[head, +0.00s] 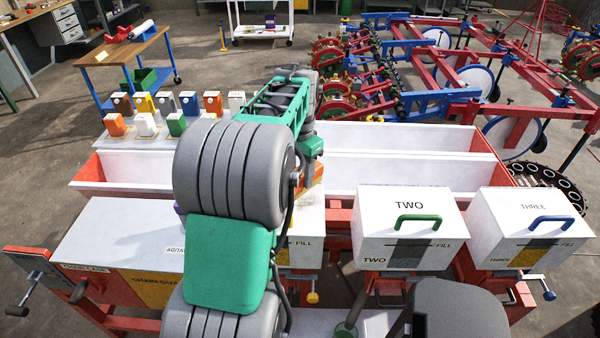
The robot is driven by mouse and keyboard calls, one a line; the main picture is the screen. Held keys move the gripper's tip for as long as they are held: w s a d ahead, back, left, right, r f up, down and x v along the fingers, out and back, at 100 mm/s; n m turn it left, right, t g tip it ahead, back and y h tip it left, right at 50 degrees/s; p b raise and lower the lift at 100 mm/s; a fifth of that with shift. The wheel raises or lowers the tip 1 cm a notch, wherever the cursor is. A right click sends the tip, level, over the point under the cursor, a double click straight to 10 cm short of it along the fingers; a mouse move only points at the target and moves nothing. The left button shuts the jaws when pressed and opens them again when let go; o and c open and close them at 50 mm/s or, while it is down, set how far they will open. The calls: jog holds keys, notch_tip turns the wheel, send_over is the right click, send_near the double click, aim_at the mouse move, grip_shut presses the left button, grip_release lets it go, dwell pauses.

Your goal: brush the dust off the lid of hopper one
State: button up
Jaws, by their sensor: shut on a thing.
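Hopper one (310,222) is the white box left of hopper two, mostly hidden behind my arm; a strip of its lid and the word FILL on its front show. My gripper (307,167) points down over this lid, with its fingers largely hidden by my arm. Just below it an orange thing (317,174) with a tan lower part shows at the lid's back edge. It looks held by my gripper, but I cannot tell if it is the brush or if it touches the lid. Dust on this lid cannot be made out.
Hopper two (405,205), with a green handle, and hopper three (530,210), with a blue handle, stand at right. A long white trough (410,170) runs behind. Several coloured canisters (165,104) stand at back left. A wooden-topped cart (125,52) stands beyond on clear floor.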

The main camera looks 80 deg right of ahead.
jog(key=shift+f+b, duration=0.55)
jog(key=shift+f, duration=0.4)
jog(key=shift+a, duration=0.1)
